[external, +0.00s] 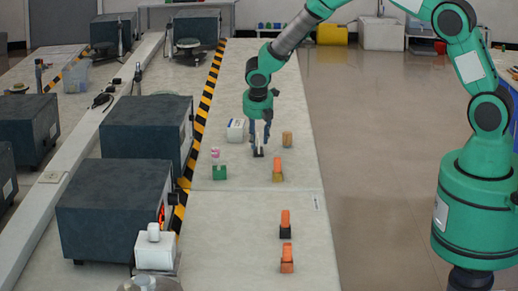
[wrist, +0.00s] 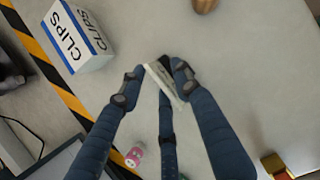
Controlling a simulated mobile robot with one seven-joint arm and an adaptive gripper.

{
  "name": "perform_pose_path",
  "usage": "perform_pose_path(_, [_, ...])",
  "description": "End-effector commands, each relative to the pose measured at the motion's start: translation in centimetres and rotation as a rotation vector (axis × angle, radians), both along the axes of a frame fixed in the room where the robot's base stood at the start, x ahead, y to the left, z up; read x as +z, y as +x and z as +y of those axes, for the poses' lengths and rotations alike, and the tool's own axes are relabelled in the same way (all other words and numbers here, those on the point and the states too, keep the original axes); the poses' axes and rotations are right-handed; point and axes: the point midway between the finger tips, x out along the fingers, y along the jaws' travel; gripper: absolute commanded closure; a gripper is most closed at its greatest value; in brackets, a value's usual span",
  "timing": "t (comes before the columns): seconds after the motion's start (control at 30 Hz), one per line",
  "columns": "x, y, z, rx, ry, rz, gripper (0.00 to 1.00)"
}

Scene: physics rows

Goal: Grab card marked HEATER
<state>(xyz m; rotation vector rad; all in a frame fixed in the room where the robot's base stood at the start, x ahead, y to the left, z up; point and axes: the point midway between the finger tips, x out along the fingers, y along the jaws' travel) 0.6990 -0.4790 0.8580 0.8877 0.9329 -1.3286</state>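A thin pale card (wrist: 163,82) stands between the fingers of my gripper (wrist: 157,78) in the wrist view. I see it nearly edge-on, and no lettering on it can be read. In the external view my gripper (external: 259,146) points down at the table, its fingers around a pale card in a small dark stand (external: 259,154). The fingertips are apart and very close to the card, with one on each side and a third finger behind it. I cannot tell whether they press on it.
A white CLIPS box (external: 236,130) stands left of my gripper. Dark box-shaped machines (external: 147,133) line the left.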

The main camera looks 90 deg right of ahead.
Motion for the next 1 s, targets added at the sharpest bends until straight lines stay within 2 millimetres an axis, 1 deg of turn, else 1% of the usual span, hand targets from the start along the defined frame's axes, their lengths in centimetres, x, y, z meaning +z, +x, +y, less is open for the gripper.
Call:
perform_pose_path(0.57, [-0.1,0.04,-0.08,0.0,0.0,-0.001,0.68])
perform_pose_path(0.63, [-0.1,0.03,-0.09,0.0,0.0,-0.001,0.78])
perform_pose_path(0.73, [-0.1,0.03,-0.09,0.0,0.0,-0.001,0.98])
perform_pose_path(0.77, [-0.1,0.03,-0.09,0.0,0.0,-0.001,1.0])
perform_pose_path(1.0, [-0.08,0.04,-0.09,0.0,-0.001,-0.001,1.0])
